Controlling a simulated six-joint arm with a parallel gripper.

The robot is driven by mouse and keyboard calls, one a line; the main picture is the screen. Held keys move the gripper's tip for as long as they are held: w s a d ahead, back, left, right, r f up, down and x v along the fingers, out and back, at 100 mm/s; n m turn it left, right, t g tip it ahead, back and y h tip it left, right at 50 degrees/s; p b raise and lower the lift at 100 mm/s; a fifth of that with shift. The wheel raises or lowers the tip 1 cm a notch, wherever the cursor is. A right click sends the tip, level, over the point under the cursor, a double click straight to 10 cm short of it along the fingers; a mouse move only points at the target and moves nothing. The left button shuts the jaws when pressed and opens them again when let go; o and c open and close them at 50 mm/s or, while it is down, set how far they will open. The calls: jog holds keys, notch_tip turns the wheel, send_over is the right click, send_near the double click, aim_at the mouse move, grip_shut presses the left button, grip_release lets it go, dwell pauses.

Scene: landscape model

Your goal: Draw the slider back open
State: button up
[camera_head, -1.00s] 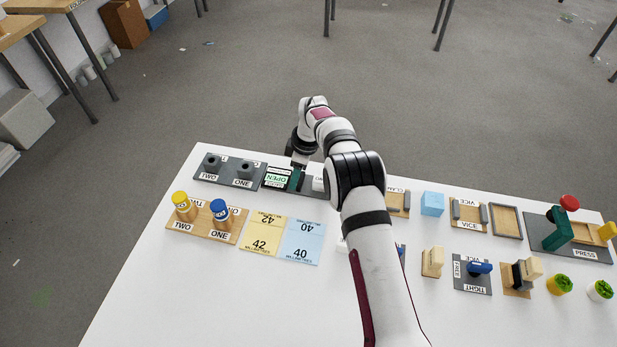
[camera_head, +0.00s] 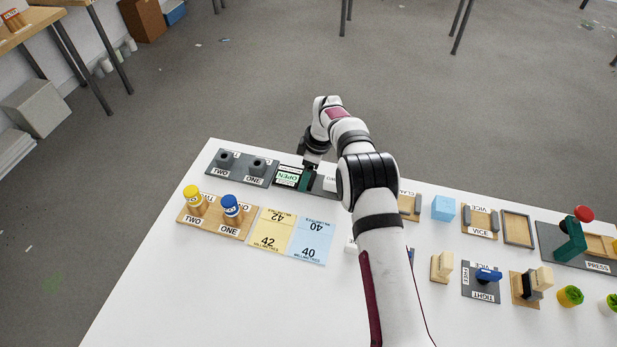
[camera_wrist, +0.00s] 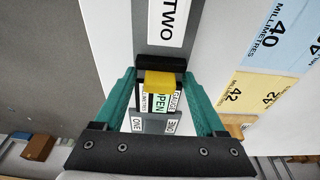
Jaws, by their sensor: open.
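The gauge with the slider (camera_head: 287,178) lies at the table's back left, with a green OPEN label showing. In the wrist view, its yellow block (camera_wrist: 159,82) sits in front of a dark block (camera_wrist: 160,63), above the OPEN label (camera_wrist: 159,102). My gripper (camera_head: 305,181) is down at the gauge's right part in the head view. In the wrist view, the teal fingers of my gripper (camera_wrist: 160,78) are open, one on each side of the yellow block, with gaps visible. My fingers and wrist hide part of the gauge in the head view.
A dark board with two sockets (camera_head: 240,181) stands left of the gauge. In front are a wooden board (camera_head: 212,229) with yellow and blue knobs and the yellow (camera_head: 268,231) and blue (camera_head: 311,241) 42/40 cards. Several fixtures, including a blue cube (camera_head: 443,208), stand to the right.

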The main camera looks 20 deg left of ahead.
jog(key=shift+r, duration=3.5)
jog(key=s+d+r+m, duration=1.3)
jog(key=s+d+r, duration=0.3)
jog(key=s+r, duration=0.1)
jog(key=s+d+f+m, duration=0.1)
jog(key=s+d+m, duration=0.2)
jog(key=s, duration=0.7)
jog(key=s+d+f+m, duration=0.2)
jog(key=s+m, duration=0.5)
jog(key=s, duration=0.4)
jog(key=shift+d+m, duration=0.3)
jog(key=shift+d, duration=0.4)
